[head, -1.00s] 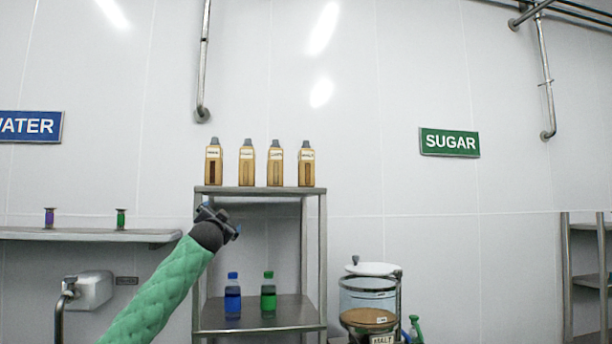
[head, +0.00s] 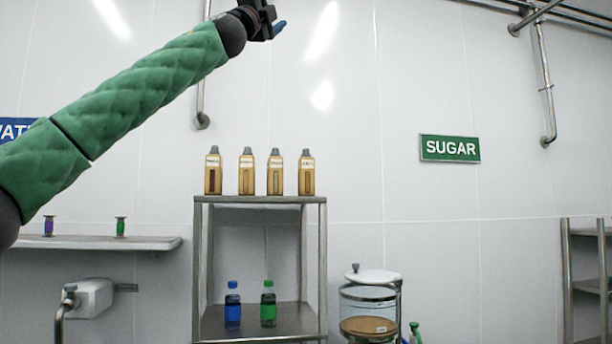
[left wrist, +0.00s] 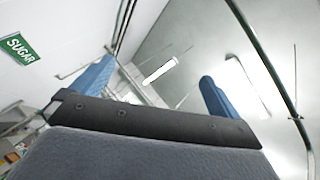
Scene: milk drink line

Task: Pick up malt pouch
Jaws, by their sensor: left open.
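No malt pouch can be made out in either view. My left gripper (head: 277,22) is raised high at the top of the head view, far above the steel rack and in front of the white wall. In the left wrist view its two blue fingers (left wrist: 155,92) are spread apart with nothing between them, so it is open and empty. The wrist view looks up toward the ceiling and wall. My right gripper is in neither view.
Several amber bottles (head: 260,175) stand on top of the steel rack (head: 262,199). Blue (head: 232,305) and green (head: 268,305) bottles stand on its lower shelf. A glass dispenser (head: 370,300) stands to the right, below the SUGAR sign (head: 450,148). A wall shelf (head: 100,242) is at left.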

